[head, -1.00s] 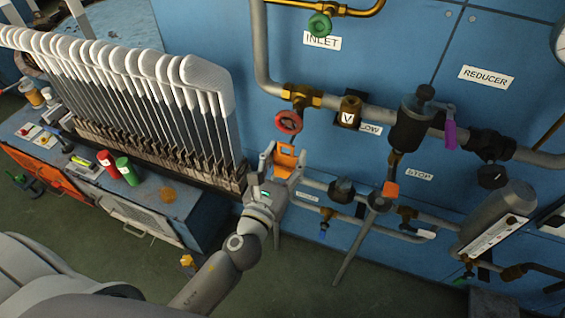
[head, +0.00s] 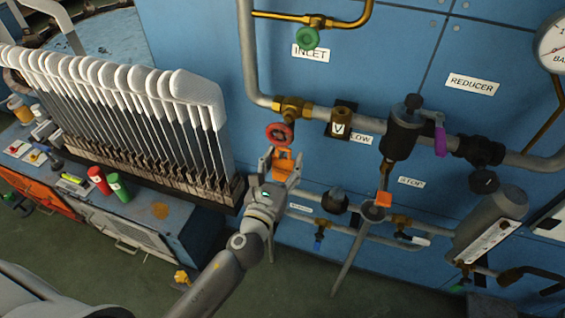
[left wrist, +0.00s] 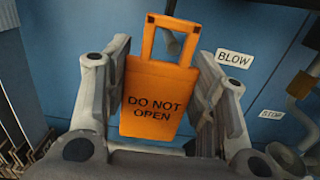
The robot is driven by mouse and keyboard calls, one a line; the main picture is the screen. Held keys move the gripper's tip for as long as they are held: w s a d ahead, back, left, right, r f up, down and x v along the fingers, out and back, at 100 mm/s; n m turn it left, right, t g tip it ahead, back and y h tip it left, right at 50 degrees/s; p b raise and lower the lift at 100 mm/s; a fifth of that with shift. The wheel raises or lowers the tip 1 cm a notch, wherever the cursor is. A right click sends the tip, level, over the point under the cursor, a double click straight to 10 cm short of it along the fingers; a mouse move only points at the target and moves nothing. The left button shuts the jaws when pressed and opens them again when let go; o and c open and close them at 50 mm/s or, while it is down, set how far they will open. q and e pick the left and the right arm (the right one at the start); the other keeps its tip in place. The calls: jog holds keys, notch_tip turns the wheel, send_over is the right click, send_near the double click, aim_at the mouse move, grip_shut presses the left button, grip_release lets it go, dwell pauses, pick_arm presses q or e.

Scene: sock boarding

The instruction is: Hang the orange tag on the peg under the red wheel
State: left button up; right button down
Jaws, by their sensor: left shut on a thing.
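The orange tag (head: 283,166) is held upright in my left gripper (head: 280,170), just below the red wheel (head: 279,134). In the left wrist view the tag (left wrist: 155,98) reads "DO NOT OPEN" and stands between the two fingers of the gripper (left wrist: 160,105). Its square loop is at the top. A grey, rounded piece (left wrist: 172,46), possibly the peg, shows through the loop; I cannot tell whether it passes through or lies behind. In the head view the peg is not clear. My right gripper is not in view.
Left of my gripper is a rack of white-topped boards (head: 130,120) on a bench with a red can (head: 99,180) and a green can (head: 119,187). Pipes and valves line the blue wall (head: 390,50).

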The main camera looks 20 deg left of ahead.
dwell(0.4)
pick_arm(q)
jog(key=o, duration=1)
